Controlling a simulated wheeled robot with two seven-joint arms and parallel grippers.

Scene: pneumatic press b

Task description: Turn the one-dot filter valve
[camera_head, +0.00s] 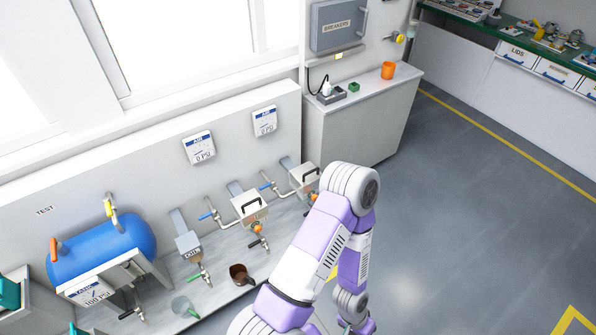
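Two grey-white filter units stand on the bench along the wall: a nearer filter unit (249,205) and a farther filter unit (303,176), each with a black handle. Small orange-and-brass fittings hang below them, one at the nearer unit (257,240). Blue-handled valves sit on the pipes, a left one (208,215) and a right one (266,186). Dot marks are too small to read, so I cannot tell which is the one-dot valve. One of my purple-and-white arms rises from the bottom and bends down, partly covering the farther unit's surroundings. Neither gripper's fingers show.
A blue tank (100,252) stands at the left, with a brown cup (240,274) and a clear greenish funnel-like item (184,307) near the bench's front. Two wall gauges, left (199,148) and right (265,121), read 0 PSI or are unclear. Open floor (460,220) lies right.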

